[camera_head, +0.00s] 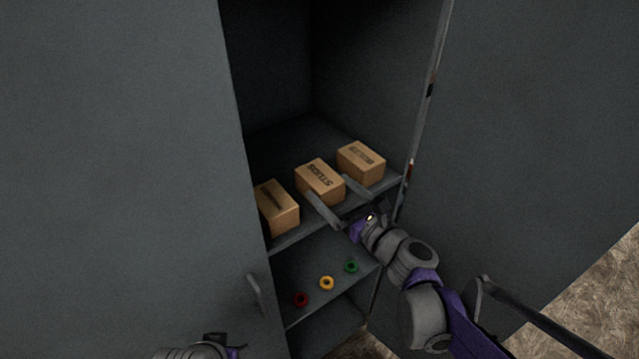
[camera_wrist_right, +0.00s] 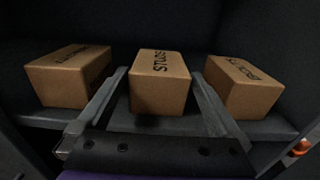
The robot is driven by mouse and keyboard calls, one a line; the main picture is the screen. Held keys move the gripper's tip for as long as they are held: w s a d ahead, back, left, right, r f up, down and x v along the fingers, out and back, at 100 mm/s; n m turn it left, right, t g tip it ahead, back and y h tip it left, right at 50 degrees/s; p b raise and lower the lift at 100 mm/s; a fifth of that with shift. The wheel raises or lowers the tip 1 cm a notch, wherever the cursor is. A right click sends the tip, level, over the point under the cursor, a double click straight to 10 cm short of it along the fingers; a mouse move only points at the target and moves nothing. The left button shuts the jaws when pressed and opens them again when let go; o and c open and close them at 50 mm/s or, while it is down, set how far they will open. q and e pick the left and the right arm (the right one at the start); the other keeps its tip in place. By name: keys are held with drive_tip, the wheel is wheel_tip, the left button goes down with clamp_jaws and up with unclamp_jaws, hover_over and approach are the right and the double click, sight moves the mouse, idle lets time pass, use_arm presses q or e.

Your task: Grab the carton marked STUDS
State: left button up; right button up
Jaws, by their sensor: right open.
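The carton marked STUDS (camera_head: 318,178) is a brown box, the middle of three on a cabinet shelf. In the right wrist view the STUDS carton (camera_wrist_right: 160,80) is centred, with its lettering on top. My right gripper (camera_head: 326,187) is open in front of the carton, one finger toward each side of its near face. In the right wrist view the gripper (camera_wrist_right: 160,73) shows its fingers left and right of the carton, with a gap on each side. Nothing is held. Only a piece of my left arm shows at the bottom of the head view, with no fingers visible.
Similar cartons stand left (camera_head: 278,207) and right (camera_head: 361,163) of it on the shelf (camera_head: 290,238). A red ring (camera_head: 301,299), a yellow ring (camera_head: 327,283) and a green ring (camera_head: 351,265) lie on the shelf below. A cabinet door (camera_head: 120,180) with a handle stands left.

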sight(320, 178)
drive_tip(key=x, duration=0.5)
drive_tip(key=shift+w+a, duration=0.1)
clamp_jaws()
idle(0.3)
